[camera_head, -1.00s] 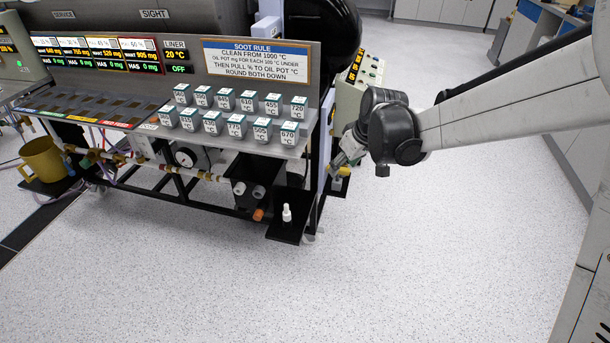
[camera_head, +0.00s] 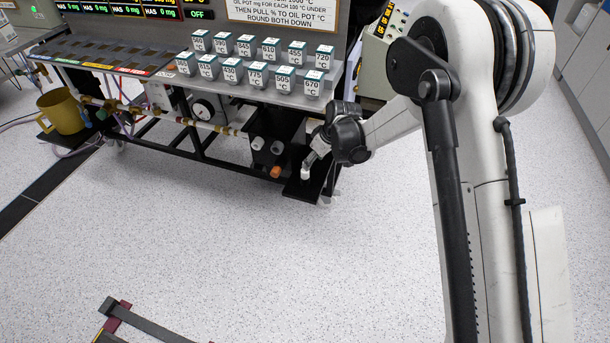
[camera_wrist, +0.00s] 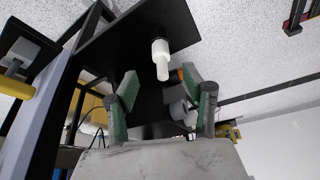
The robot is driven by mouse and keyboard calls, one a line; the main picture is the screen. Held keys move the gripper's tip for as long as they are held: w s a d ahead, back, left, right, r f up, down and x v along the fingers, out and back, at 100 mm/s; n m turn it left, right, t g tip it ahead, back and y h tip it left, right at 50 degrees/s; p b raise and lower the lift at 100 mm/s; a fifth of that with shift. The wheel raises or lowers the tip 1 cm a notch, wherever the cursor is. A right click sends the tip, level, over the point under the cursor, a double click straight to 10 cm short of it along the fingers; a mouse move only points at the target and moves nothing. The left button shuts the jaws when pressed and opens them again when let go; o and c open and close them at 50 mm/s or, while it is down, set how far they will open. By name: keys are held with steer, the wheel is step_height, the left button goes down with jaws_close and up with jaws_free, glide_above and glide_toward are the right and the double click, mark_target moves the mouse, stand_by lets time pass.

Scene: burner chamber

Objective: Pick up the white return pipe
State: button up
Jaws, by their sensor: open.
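The white return pipe (camera_wrist: 161,58) is a short stepped white piece on a black shelf plate (camera_wrist: 125,50) in the wrist view. In the head view a white bit of the pipe (camera_head: 306,171) shows on the black plate (camera_head: 303,188), partly hidden by my gripper (camera_head: 317,150). In the wrist view my gripper (camera_wrist: 160,78) is open, with green-padded fingers to either side. The pipe appears between and just beyond the fingertips, and nothing is held. I cannot tell whether a finger touches it.
A black box (camera_head: 270,135) with pale ports and an orange cap (camera_head: 275,172) stands left of the plate. Labelled blocks (camera_head: 255,75) line the bench above. A yellow mug (camera_head: 63,112) is at far left. A dark bar (camera_head: 150,325) lies in front; the floor between is clear.

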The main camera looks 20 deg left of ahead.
mark_target(305, 173)
steer(key=b+x, duration=0.3)
steer(key=x, duration=0.6)
steer(key=shift+a+r, duration=0.1)
steer(key=shift+c, duration=0.4)
jaws_close()
